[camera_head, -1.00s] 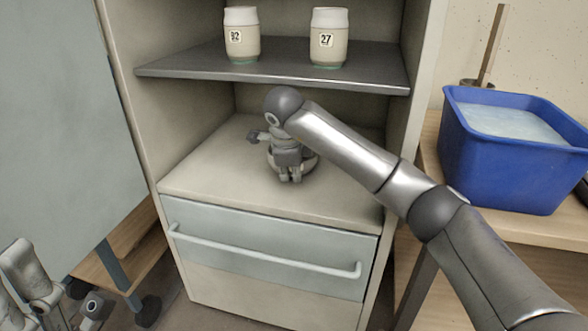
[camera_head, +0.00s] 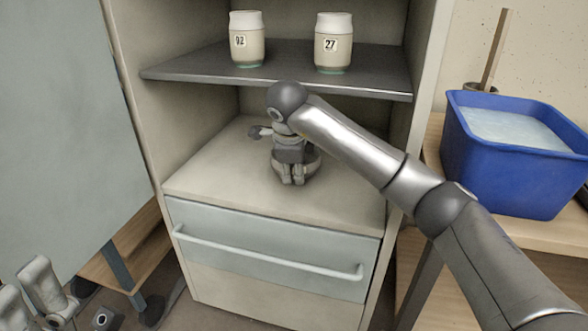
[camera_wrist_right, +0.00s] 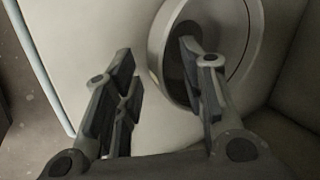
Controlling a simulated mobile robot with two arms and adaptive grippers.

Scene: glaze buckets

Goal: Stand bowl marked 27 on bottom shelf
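A grey bowl (camera_head: 314,164) stands on the pale bottom shelf (camera_head: 225,180) of the cabinet, partly hidden behind my right gripper (camera_head: 293,178). No marking on it can be read. In the right wrist view, my right gripper (camera_wrist_right: 160,70) is open, with one finger over the inside of the bowl (camera_wrist_right: 158,42) and the other outside its rim. A gap shows between the outer finger and the bowl. Part of my left gripper (camera_head: 28,296) shows at the lower left, away from the cabinet. Its opening is unclear.
Two jars stand on the dark upper shelf (camera_head: 190,70): a left jar (camera_head: 247,50), its number hard to read, and a jar marked 27 (camera_head: 333,55). A blue tub (camera_head: 510,165) stands on a wooden surface at the right. A drawer (camera_head: 270,255) with a long handle lies below the bottom shelf.

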